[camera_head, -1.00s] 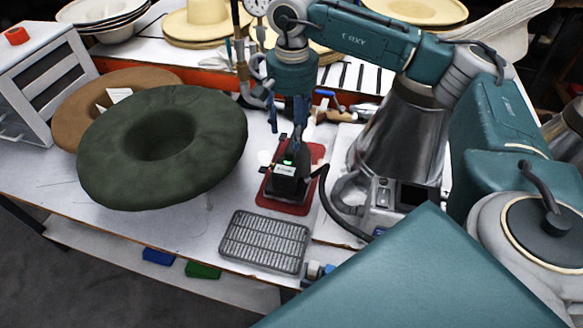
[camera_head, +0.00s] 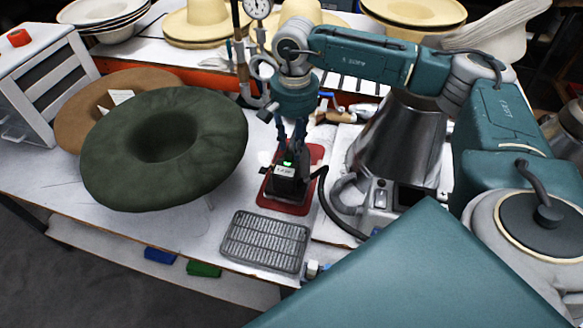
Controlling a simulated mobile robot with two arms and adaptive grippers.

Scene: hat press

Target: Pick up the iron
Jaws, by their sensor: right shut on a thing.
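The iron (camera_head: 287,184) is a small black block with a lit green spot on top. It sits on a red mat (camera_head: 289,208) near the front of the white table. My right gripper (camera_head: 291,147) comes down from above, its fingers shut on the top of the iron. The exact contact is partly hidden by the fingers. The iron still appears to rest on the mat. A black cord runs from it to the right. My left gripper is not in view.
A grey metal grate (camera_head: 265,240) lies in front of the iron. A large dark green hat (camera_head: 210,150) on a stand is at the left, with a brown hat (camera_head: 78,120) behind it. A silver steamer (camera_head: 405,143) stands close on the right.

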